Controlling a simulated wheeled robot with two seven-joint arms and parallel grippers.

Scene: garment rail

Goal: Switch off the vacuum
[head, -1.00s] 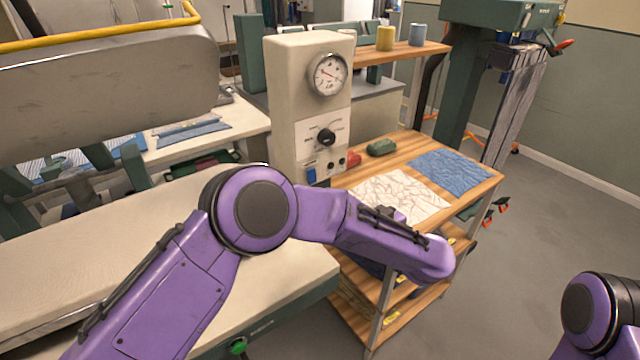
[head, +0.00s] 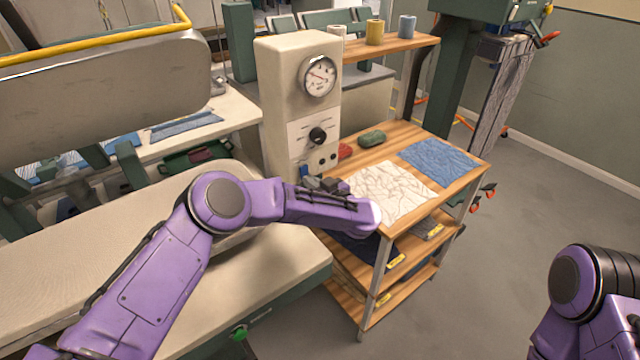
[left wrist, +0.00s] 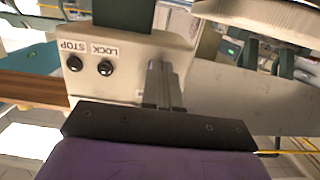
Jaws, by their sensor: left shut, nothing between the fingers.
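The cream control box (head: 285,95) stands behind the ironing board, with a round gauge (head: 319,76) and a black knob (head: 317,135) on its front. In the left wrist view two black buttons (left wrist: 90,65) show beside upside-down STOP and LOCK labels. My left gripper (head: 318,183) is shut and empty, just in front of the box's lower front. Its fingers (left wrist: 162,85) point at the box; I cannot tell whether they touch it. My right gripper is out of view.
A wooden cart (head: 455,180) with a white crumpled cloth (head: 390,193), a blue cloth (head: 438,160) and a green object (head: 372,138) stands right of the box. The padded board (head: 60,270) lies in front. The floor (head: 480,280) at right is clear.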

